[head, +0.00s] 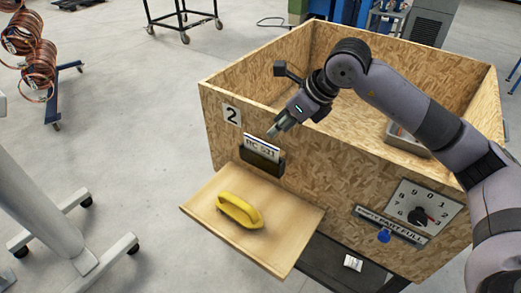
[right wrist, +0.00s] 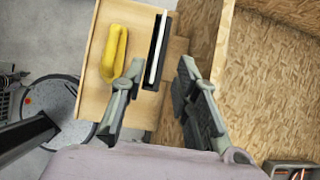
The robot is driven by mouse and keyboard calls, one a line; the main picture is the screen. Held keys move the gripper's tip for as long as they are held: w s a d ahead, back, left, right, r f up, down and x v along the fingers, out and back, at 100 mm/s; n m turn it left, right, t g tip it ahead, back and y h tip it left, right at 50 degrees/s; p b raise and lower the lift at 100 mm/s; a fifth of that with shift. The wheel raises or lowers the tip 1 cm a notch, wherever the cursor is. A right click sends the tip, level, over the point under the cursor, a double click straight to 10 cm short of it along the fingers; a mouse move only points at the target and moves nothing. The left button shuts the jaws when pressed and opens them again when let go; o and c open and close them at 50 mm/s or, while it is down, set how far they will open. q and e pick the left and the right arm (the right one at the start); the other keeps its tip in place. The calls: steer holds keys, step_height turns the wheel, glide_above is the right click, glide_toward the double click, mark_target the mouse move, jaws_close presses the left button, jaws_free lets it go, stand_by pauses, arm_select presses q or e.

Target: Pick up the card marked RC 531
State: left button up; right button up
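The white card marked RC 531 (head: 261,146) stands upright in a dark holder (head: 262,157) on the front of the wooden crate. In the right wrist view the card (right wrist: 157,48) shows edge-on as a thin white strip in the dark slot. My right gripper (head: 274,133) is just above and beside the card in the head view. In the right wrist view my right gripper (right wrist: 160,68) is open, its fingers apart with nothing between the tips, and the card lies ahead of them. My left gripper is not in view.
A wooden shelf (head: 205,195) juts from the crate (head: 315,190) below the holder, bearing a yellow handle-like object (head: 239,211). A metal tray (head: 405,139) is inside.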

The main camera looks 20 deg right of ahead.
mark_target(261, 141)
steer(key=x, duration=0.4)
steer(key=shift+w+a+p, duration=0.1)
steer(key=shift+p, duration=0.2)
steer(key=shift+f, duration=0.1)
steer(key=shift+w+a+f, duration=0.15)
steer(key=p+x, duration=0.2)
steer(key=x, duration=0.1)
steer(key=shift+a+f, duration=0.25)
steer(key=shift+f, duration=0.05)
steer(key=shift+w+a+f, duration=0.15)
steer(key=shift+w+f, duration=0.15)
steer(key=shift+f, duration=0.15)
steer(key=shift+c, duration=0.6)
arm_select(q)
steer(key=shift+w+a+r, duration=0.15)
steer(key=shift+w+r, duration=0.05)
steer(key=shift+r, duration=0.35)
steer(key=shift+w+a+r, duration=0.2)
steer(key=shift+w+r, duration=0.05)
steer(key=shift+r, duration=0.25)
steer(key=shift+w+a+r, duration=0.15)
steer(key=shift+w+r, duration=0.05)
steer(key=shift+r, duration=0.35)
arm_select(e)
jaws_close()
